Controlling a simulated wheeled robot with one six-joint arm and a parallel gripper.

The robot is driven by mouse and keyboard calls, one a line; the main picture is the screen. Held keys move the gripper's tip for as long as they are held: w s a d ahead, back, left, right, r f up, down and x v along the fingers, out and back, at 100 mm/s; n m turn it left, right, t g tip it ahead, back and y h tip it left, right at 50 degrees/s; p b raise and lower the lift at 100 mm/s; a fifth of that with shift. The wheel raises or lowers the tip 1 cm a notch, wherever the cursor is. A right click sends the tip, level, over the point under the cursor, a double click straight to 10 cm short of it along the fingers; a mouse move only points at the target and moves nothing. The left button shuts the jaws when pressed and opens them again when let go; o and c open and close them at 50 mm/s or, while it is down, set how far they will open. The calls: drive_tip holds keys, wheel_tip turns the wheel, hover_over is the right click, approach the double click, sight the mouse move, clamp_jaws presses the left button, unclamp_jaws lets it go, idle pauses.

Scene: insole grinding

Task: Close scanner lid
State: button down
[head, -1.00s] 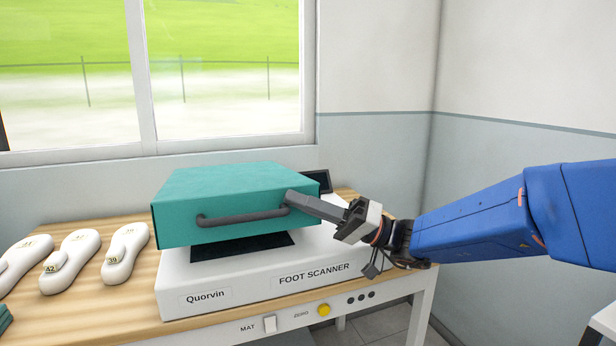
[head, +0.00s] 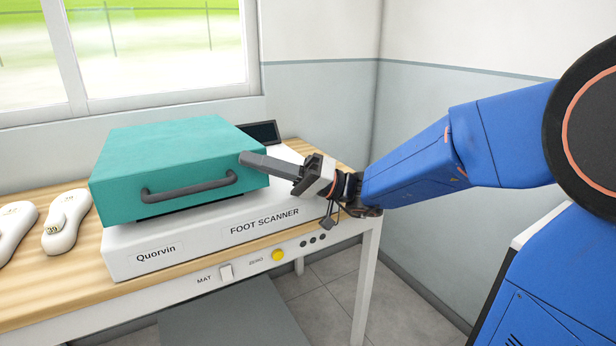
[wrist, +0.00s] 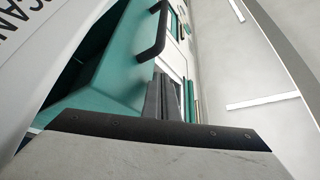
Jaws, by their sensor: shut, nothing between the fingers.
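The foot scanner (head: 190,241) is a white box on the table, with a teal lid (head: 165,152) over it. The lid sits low, and a thin dark strip shows under its front edge; I cannot tell whether it is fully down. The lid's grey bar handle (head: 190,190) is on its front face. My gripper (head: 243,159) is shut and empty, its fingertips at the lid's front right corner, above the handle's right end. Whether they touch the lid is unclear. In the wrist view, the shut fingers (wrist: 163,90) show beside the teal lid (wrist: 115,60), near the handle (wrist: 153,38).
White foot forms (head: 66,222) stand on the wooden table (head: 60,262) to the left. A small dark screen (head: 262,132) is behind the scanner. The floor at right is clear.

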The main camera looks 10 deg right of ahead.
drive_tip(key=v, duration=1.5)
drive_tip(key=s+a+f+m+g+h, duration=0.3)
drive_tip(key=s+a+f+g+h, duration=0.15)
drive_tip(key=s+f+h, duration=0.95)
drive_tip(key=s+d+f+m+t+h, duration=0.2)
drive_tip(key=s+d+f+h, duration=0.1)
drive_tip(key=s+d+f, duration=0.25)
drive_tip(key=d+r+m+t+h, duration=0.1)
drive_tip(key=d+t+h, duration=0.3)
drive_tip(key=d, duration=0.5)
drive_tip(key=shift+w+d+r+m+h, duration=0.3)
drive_tip(key=shift+w+d+r+h, duration=0.15)
drive_tip(key=shift+r+h, duration=0.15)
drive_tip(key=shift+t, duration=0.25)
